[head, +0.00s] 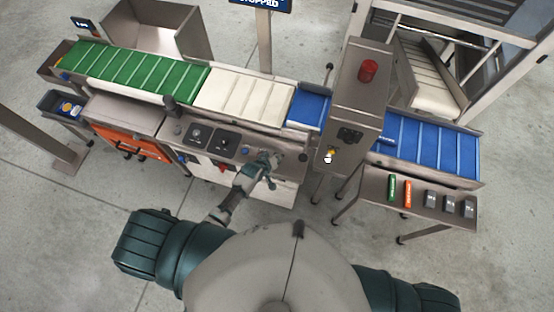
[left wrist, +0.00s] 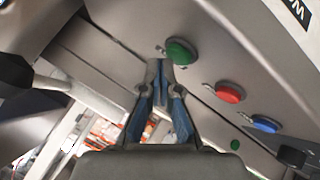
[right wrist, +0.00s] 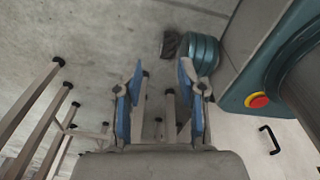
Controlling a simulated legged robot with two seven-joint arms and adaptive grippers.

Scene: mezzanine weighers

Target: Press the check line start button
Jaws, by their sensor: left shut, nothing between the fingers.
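A green round button (left wrist: 181,52) sits on the grey metal control panel (left wrist: 205,82) in the left wrist view. No label naming it is readable. My left gripper (left wrist: 160,66) is shut and empty, its tips just beside the green button; I cannot tell whether they touch. In the head view this gripper (head: 270,160) is over the right part of the panel and hides what lies under it. My right gripper (right wrist: 162,85) is open and empty in the right wrist view, above the floor.
A red button (left wrist: 229,92) and a blue button (left wrist: 265,124) follow the green one along the panel. A sign (head: 262,3) reads "STOPPED". A metal cabinet (head: 352,95) with a red lamp (head: 368,70) stands right of the panel. Belts run behind.

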